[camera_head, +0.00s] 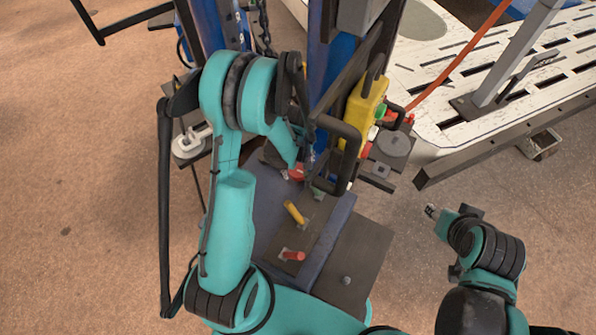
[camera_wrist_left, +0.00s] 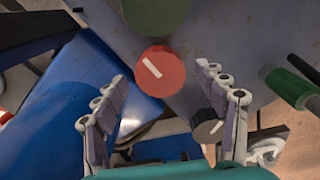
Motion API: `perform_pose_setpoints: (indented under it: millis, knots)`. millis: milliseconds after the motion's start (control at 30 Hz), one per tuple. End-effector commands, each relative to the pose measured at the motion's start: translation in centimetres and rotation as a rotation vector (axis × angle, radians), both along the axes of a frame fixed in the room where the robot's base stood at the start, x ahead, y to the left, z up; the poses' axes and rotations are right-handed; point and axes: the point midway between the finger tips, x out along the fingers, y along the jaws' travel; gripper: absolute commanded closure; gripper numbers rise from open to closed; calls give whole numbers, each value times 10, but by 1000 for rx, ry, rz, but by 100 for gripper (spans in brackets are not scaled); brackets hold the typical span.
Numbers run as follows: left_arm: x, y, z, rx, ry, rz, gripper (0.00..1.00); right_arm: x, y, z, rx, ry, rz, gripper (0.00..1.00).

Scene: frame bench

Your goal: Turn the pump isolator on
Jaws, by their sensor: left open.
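A round red knob (camera_wrist_left: 160,72) with a white line slanting from upper left to lower right shows in the left wrist view, on a grey panel. No label is readable, so I cannot tell whether it is the pump isolator. My left gripper (camera_wrist_left: 162,90) is open, its fingers to the left and right of the red knob, with gaps on both sides. A green knob (camera_wrist_left: 156,12) is above it and a black knob (camera_wrist_left: 207,129) is below right. In the head view the left wrist partly hides a red part (camera_head: 297,172). My right arm's end (camera_head: 436,212) is at lower right, its jaws unclear.
A yellow pendant box (camera_head: 365,112) hangs beside a black frame, close to the left wrist. A yellow handle (camera_head: 294,212) and a red handle (camera_head: 292,255) stick up from the bench. A green cylinder (camera_wrist_left: 289,88) is at the wrist view's right. A slotted white table (camera_head: 470,85) stands at right.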

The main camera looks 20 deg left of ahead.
Motion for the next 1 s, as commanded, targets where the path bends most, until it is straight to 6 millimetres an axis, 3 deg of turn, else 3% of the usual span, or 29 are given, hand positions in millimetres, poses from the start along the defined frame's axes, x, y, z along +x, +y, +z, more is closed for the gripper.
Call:
perform_pose_setpoints:
  millis: [133, 433, 467, 633, 1000]
  knots:
    - [0, 0, -15, 0, 0, -1, 28, 0, 0, -7, 0, 0, 0, 60]
    - [0, 0, -16, 0, 0, -1, 28, 0, 0, -7, 0, 0, 0, 60]
    - [0, 0, -16, 0, 0, -1, 34, 0, 0, -7, 0, 0, 0, 60]
    - [0, 0, -16, 0, 0, -1, 78, 0, 0, -7, 0, 0, 0, 60]
    - [0, 0, -16, 0, 0, -34, 78, 0, 0, -7, 0, 0, 0, 60]
